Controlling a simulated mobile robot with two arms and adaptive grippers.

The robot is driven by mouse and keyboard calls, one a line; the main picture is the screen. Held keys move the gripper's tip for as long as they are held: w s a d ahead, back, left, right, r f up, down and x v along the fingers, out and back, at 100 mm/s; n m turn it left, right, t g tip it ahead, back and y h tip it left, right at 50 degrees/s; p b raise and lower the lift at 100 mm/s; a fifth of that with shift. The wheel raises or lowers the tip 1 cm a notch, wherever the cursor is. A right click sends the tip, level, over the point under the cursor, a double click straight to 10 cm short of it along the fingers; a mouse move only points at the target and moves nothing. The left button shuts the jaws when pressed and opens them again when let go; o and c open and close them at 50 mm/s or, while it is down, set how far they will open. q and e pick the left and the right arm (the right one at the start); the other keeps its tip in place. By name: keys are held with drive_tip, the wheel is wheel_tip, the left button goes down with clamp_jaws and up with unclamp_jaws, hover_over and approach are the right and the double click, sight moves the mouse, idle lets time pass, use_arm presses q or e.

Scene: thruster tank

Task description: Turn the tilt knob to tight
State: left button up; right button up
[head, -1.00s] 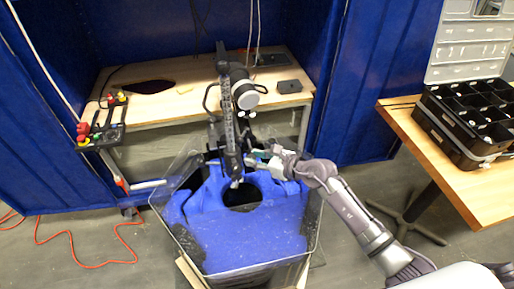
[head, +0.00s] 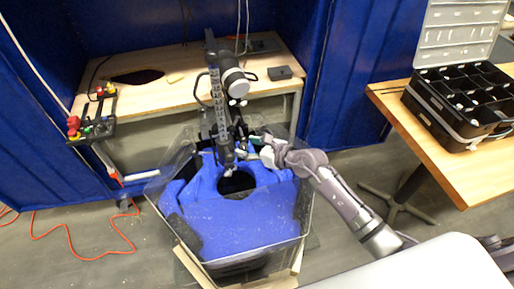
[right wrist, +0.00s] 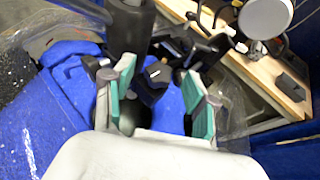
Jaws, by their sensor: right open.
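The trolling motor (head: 220,100), with its dark upright shaft, stands over the clear tank (head: 160,195) lined with blue material. My right gripper (head: 256,150) is beside the motor's mount, on its right. In the right wrist view its two teal-padded fingers (right wrist: 158,80) are apart. A small black knob with a white mark (right wrist: 153,74), likely the tilt knob, shows between and just beyond the fingertips. I cannot tell whether the fingers touch it. The knob is too small to make out in the head view. My left gripper is not in view.
A wooden workbench (head: 150,95) stands behind the tank, with a red and yellow switch panel (head: 92,122) at its left. A black organizer case (head: 455,115) sits on the right-hand table (head: 410,120). An orange cord (head: 80,245) lies on the floor at left.

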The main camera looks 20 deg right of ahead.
drive_tip(key=v, duration=1.1)
drive_tip(key=shift+s+d, duration=0.3)
